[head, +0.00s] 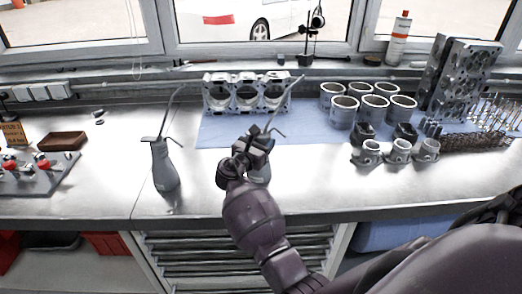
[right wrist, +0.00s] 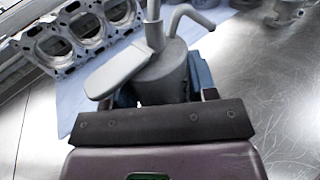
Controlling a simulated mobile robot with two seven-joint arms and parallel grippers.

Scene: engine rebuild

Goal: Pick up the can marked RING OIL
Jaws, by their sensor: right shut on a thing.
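Two grey oil cans with long thin spouts are in the head view. One can (head: 162,164) stands upright on the metal bench at left of centre, with nothing touching it. My right gripper (head: 255,153) is shut on the other can (head: 263,174), near the middle of the bench, and partly hides it. In the right wrist view this held can (right wrist: 163,72) sits between the fingers, its lever and handle towards the camera. I cannot read a marking on either can, nor tell whether the held can touches the bench. My left gripper is not in view.
Behind the held can, an engine block part (head: 246,93) stands on a blue mat (head: 305,125). Several cylinder liners (head: 373,108) and pistons (head: 399,151) are to the right. A brown tray (head: 67,141) lies at left. The bench between the two cans is clear.

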